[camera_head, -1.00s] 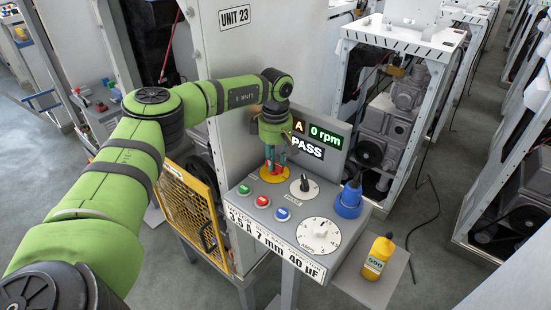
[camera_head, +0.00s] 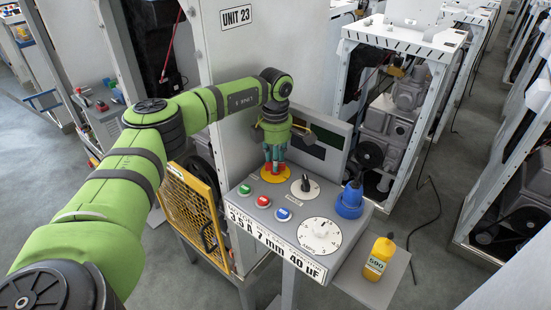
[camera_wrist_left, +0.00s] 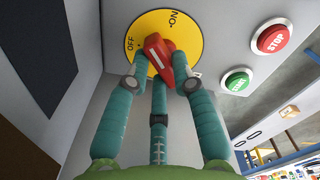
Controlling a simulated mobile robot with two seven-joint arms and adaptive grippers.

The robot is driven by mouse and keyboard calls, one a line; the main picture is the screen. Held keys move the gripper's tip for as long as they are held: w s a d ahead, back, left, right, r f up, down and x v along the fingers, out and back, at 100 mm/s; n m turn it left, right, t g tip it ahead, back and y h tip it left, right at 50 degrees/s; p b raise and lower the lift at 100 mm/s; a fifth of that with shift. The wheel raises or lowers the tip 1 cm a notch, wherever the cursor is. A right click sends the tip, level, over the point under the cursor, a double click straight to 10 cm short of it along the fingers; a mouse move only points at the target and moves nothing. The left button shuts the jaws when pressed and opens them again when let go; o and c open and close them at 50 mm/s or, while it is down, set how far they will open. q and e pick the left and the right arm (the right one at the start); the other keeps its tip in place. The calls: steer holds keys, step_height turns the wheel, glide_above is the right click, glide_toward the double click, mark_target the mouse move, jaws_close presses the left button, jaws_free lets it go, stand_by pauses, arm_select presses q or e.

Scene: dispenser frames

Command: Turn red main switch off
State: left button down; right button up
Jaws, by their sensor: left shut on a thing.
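The red main switch (camera_wrist_left: 156,52) sits on a round yellow plate (camera_wrist_left: 184,38) marked ON and OFF. In the wrist view its handle is tilted, with its upper end between the two labels, nearer OFF. My left gripper (camera_wrist_left: 163,82) has its teal fingers shut on the handle from both sides. In the head view the left gripper (camera_head: 275,165) comes down from above onto the switch at the back left of the console (camera_head: 240,202). The display (camera_head: 318,145) behind it is dark. My right gripper does not show.
Red (camera_head: 263,201), green (camera_head: 244,190) and blue (camera_head: 282,214) buttons sit in front. A yellow bottle (camera_head: 379,258) stands on a side shelf.

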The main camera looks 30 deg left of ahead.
arm_select(q)
steer(key=shift+n, duration=1)
steer(key=c, duration=1)
jaws_free()
steer(key=shift+c, duration=0.2)
step_height(320, 180, up, 12)
